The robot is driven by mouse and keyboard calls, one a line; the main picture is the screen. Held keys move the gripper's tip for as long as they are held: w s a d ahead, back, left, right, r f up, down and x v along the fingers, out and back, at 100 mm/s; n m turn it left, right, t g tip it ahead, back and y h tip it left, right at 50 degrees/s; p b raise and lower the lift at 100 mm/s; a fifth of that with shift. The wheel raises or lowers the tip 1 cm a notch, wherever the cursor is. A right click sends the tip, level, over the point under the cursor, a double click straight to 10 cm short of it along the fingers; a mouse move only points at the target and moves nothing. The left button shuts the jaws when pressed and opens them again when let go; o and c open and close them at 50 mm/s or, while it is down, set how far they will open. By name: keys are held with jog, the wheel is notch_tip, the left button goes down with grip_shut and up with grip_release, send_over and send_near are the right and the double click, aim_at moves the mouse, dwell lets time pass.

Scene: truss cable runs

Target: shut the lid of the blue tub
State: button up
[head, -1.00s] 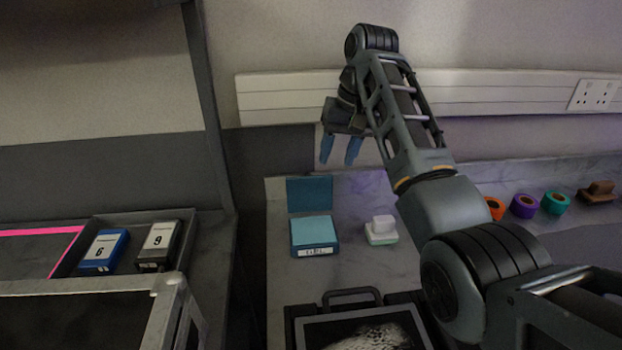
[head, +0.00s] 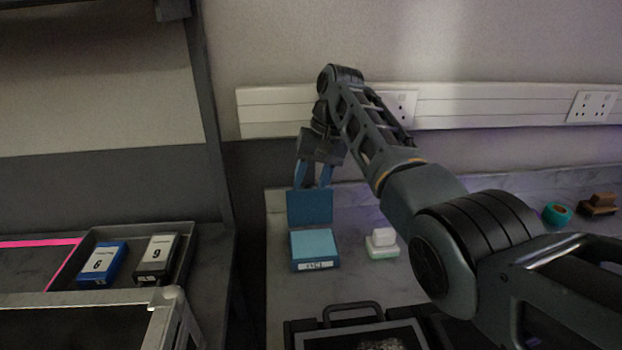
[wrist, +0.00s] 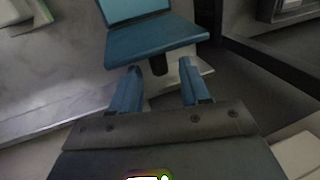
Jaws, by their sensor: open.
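The blue tub (head: 315,249) stands on the grey worktop with a white label on its front. Its lid (head: 309,207) stands upright at the tub's back edge, open. My gripper (head: 314,184) is open and points down behind the lid, at its top edge in the head view. The lower ends of the fingers are partly hidden by the lid.
A small white-and-green block (head: 382,243) stands right of the tub. A black handled case (head: 352,310) lies in front. A grey tray (head: 186,268) holding cartridges is at left. The wall trunking (head: 280,112) runs behind my arm.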

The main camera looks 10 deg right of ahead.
jog(key=shift+f, duration=0.15)
jog(key=shift+c, duration=0.4)
grip_shut()
